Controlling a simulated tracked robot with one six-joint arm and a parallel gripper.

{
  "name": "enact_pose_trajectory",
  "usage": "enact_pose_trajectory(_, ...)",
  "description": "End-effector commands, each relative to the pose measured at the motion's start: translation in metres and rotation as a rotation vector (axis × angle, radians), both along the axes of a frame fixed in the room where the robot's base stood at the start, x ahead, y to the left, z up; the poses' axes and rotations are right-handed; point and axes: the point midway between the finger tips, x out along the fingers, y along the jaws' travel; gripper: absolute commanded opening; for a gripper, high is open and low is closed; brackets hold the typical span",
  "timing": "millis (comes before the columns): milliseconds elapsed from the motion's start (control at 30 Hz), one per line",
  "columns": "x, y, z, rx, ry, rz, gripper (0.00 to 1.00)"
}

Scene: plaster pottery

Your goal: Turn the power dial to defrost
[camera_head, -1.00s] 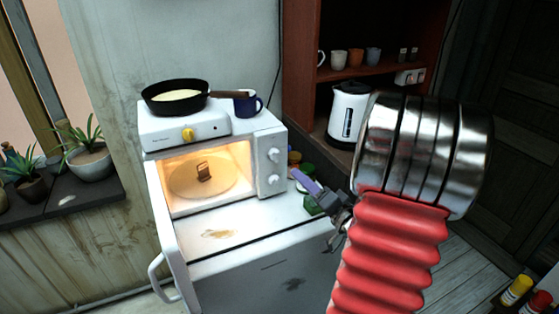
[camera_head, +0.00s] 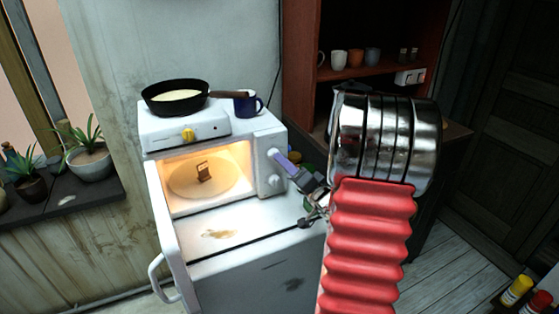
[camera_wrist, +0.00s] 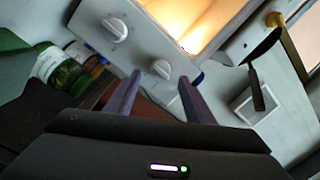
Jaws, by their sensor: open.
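The white microwave (camera_head: 262,138) stands with its door open and its inside lit. Its right panel carries an upper dial (camera_head: 273,155) and a lower dial (camera_head: 274,180), both white. In the wrist view the upper dial (camera_wrist: 160,68) shows between and just beyond my fingertips, and the lower dial (camera_wrist: 115,27) is farther up and left. I cannot read the markings, nor tell which dial sets power. My gripper (camera_head: 284,160) is open and empty in front of the upper dial; it also shows in the wrist view (camera_wrist: 160,80). Contact with the dial cannot be told.
A hob with a yellow knob (camera_head: 188,136), a black pan (camera_head: 176,96) and a blue mug (camera_head: 247,103) are on top of the microwave. Jars (camera_wrist: 60,68) stand beside the dial panel. The open door (camera_head: 168,235) is at the left. A brown shelf unit (camera_head: 300,60) stands behind right.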

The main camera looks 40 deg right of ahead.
Motion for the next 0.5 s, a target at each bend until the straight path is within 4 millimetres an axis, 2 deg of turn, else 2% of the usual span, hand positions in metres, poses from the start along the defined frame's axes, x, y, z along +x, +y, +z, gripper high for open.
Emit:
enact_pose_trajectory(200, 0.031, -0.005, 0.0, 0.0, 0.0, 0.001, 0.49)
enact_pose_trajectory(500, 0.045, -0.008, 0.0, 0.0, 0.001, -0.001, 0.49)
